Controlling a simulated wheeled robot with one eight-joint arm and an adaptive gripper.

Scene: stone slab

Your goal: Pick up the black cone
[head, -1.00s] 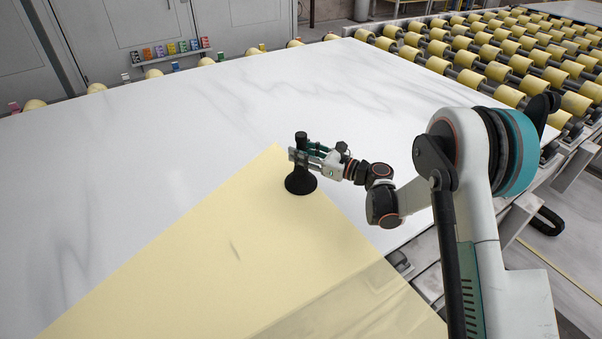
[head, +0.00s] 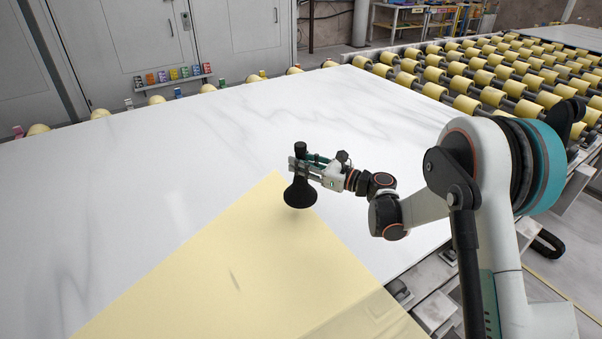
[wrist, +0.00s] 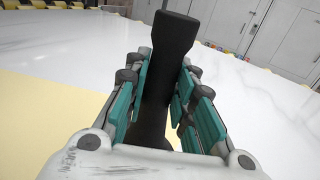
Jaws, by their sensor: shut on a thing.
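The black cone (head: 300,194) has a wide flared base and a narrow neck with a knob on top. My gripper (head: 299,166) is shut on its neck. The cone hangs upright over the corner of the yellow sheet, its base looking a little clear of the surface, with a faint shadow below. In the wrist view the black cone (wrist: 172,38) stands between the teal finger pads of my gripper (wrist: 165,95). Its base is hidden there.
The white marble slab (head: 150,185) is broad and mostly bare. The yellow sheet (head: 230,270) lies on its near part. Yellow rollers (head: 470,85) stand at the back right. A row of small coloured items (head: 175,74) sits on a shelf at the back left.

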